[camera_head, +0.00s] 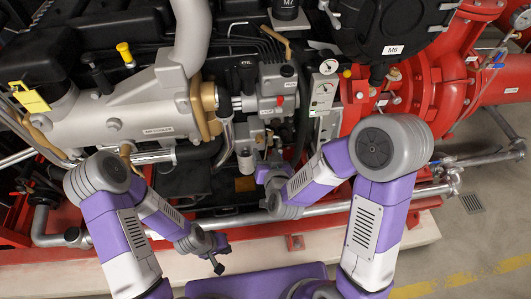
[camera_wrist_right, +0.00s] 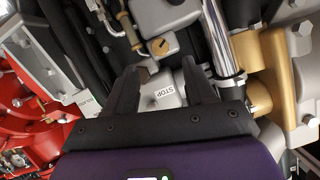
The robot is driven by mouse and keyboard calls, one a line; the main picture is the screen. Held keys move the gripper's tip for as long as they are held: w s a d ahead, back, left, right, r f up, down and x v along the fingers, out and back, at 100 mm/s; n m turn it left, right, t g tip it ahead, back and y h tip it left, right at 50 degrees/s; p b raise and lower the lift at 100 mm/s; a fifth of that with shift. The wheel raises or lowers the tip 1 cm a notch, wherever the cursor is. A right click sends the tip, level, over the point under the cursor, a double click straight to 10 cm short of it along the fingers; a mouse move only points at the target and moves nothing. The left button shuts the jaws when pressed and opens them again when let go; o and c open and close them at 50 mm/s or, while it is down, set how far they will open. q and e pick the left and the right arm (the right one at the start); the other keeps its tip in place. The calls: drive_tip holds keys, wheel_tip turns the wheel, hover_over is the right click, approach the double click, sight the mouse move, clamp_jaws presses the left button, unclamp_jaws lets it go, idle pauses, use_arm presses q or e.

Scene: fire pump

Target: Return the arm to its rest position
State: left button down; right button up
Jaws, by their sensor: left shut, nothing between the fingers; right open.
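My left arm comes in from the left in the head view and bends down to its gripper (camera_head: 217,260), which is small, dark and shut with nothing held, in front of the pump skid's lower edge. My right arm reaches left from its raised elbow to its gripper (camera_head: 268,172), close to the engine's grey valve block (camera_head: 277,84). In the right wrist view the two dark fingers of the right gripper (camera_wrist_right: 160,68) are spread apart. A grey part with a STOP label (camera_wrist_right: 164,92) shows between them; I cannot tell whether they touch it.
The engine's grey manifold (camera_head: 140,105) is at the left and the red pump (camera_head: 430,85) at the right. A silver pipe (camera_head: 330,208) runs along the skid's front. A brass-coloured fitting (camera_wrist_right: 262,62) and a silver pipe stand close to the right gripper. Open floor (camera_head: 490,240) lies at lower right.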

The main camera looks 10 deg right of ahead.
drive_tip(key=s+d+f+g+y, duration=0.1)
drive_tip(key=s+f+g, duration=0.3)
drive_tip(key=f, duration=0.4)
drive_tip(key=s+d+f+g, duration=0.1)
drive_tip(key=s+f+g, duration=0.2)
drive_tip(key=f, duration=0.6)
drive_tip(key=s+f+g+y, duration=0.1)
drive_tip(key=s+f+g, duration=0.5)
drive_tip(key=s, duration=0.6)
wheel_tip(320, 180, down, 2)
drive_tip(key=shift+d+f+m+y, duration=0.1)
drive_tip(key=shift+d+m+y, duration=0.05)
drive_tip(key=shift+m+y, duration=0.2)
